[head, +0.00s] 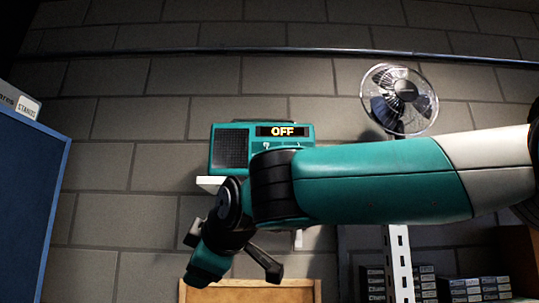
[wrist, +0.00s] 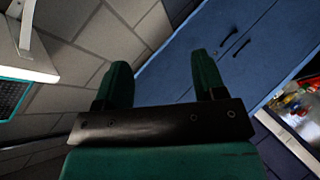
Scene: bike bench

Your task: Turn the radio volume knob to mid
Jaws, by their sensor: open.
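A teal radio (head: 232,150) with a dark speaker grille stands on a white wall shelf (head: 208,184) in the head view. Its display (head: 284,130) reads OFF. Small controls show just under the display, but my arm covers the lower right of the radio, so I cannot make out the volume knob. In the wrist view, my gripper (wrist: 161,66) is open and empty, its two teal fingers apart. In the head view my wrist is below the radio, apart from it. What seems to be the radio's grille (wrist: 10,98) shows at the left edge of the wrist view.
A fan (head: 398,98) stands right of the radio. A blue panel (head: 30,185) is at far left. A wooden board (head: 255,291) and shelving with small boxes (head: 465,289) are below. The wrist view shows a blue cabinet (wrist: 205,75) beyond my fingers.

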